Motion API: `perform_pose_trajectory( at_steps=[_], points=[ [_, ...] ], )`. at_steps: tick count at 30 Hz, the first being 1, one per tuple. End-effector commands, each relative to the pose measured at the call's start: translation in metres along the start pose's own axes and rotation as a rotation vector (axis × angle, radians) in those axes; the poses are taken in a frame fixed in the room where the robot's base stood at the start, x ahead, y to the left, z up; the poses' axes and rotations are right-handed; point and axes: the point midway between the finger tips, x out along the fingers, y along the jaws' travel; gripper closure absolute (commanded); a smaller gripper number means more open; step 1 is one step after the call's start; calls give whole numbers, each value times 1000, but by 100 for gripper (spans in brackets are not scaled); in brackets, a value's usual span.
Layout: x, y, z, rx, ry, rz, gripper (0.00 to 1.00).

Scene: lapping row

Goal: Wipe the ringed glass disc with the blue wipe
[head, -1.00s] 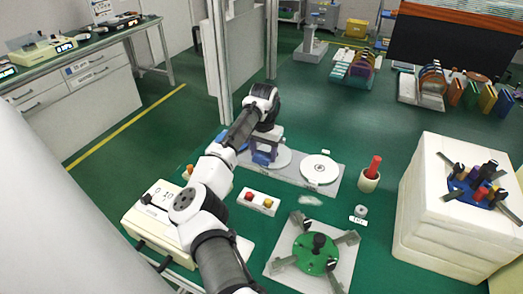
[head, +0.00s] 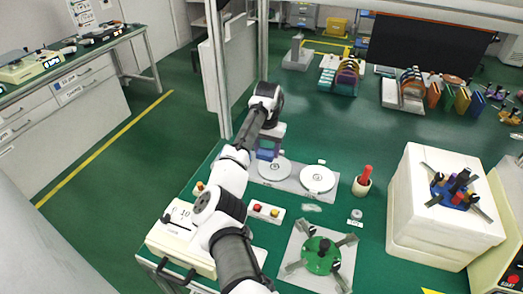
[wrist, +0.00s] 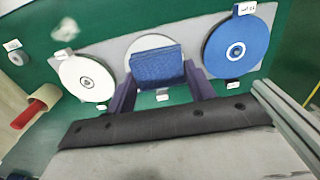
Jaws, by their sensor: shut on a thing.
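My gripper (wrist: 159,90) is shut on the blue wipe (wrist: 157,67), a folded-looking pad between two purple fingers. In the head view the wipe (head: 266,154) is just behind the middle disc (head: 274,169). In the wrist view it covers much of that pale disc (wrist: 148,43); I cannot tell whether they touch. A white disc with a small dark-edged ring (wrist: 86,82) lies at left in the wrist view, at right in the head view (head: 317,179). A blue disc with a white ring (wrist: 236,50) lies at wrist right; my arm hides it in the head view.
The discs lie on a grey plate (head: 293,184). Beside it stand a cup with a red stick (head: 362,183) and a small grey cylinder (head: 356,214). A green disc fixture (head: 321,256) and button box (head: 265,211) are nearer. White blocks (head: 432,235) rise at right.

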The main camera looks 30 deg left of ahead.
Motion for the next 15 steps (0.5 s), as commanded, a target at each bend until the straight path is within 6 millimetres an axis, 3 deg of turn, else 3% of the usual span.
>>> perform_pose_trajectory(
  at_steps=[8,15],
  points=[
    [1,0,0,0,0,0,80],
    [-20,0,0,1,2,1,80]
  ],
)
